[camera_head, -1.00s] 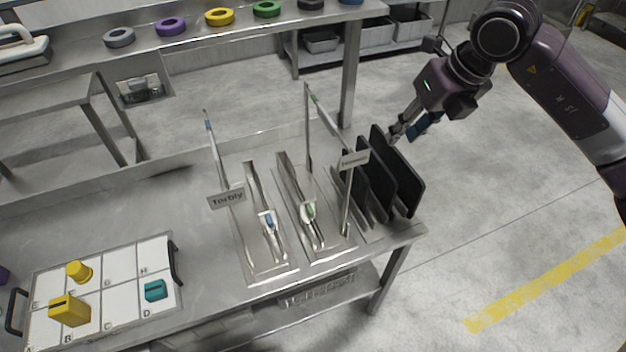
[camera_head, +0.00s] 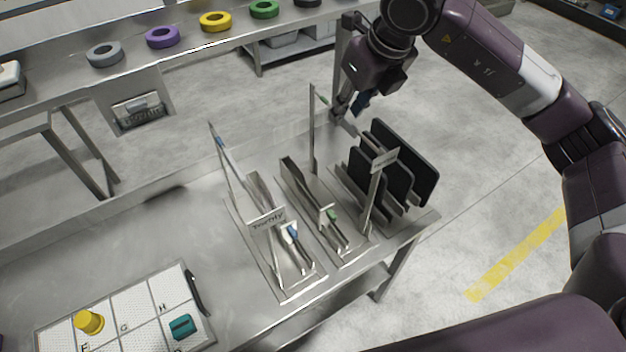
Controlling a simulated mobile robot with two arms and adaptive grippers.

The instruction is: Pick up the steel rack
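A steel rack (camera_head: 350,202) with several black upright plates (camera_head: 413,150) stands at the right end of the steel table (camera_head: 205,228). Left of it are two low steel holders, one with a green-marked piece (camera_head: 332,215) and one with a blue-marked piece (camera_head: 293,232). Thin upright posts carry small sign plates above them. My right gripper (camera_head: 340,115) is behind the rack, up and to the left of the black plates, pointing down. Its fingers are small and partly dark, and their opening is unclear. My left gripper is out of view.
A lettered tray (camera_head: 148,297) with a yellow peg (camera_head: 89,321) and a teal block (camera_head: 182,327) lies at the front left. A back shelf (camera_head: 130,71) holds several coloured rings. The table's middle left is bare. Grey floor lies right of the table.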

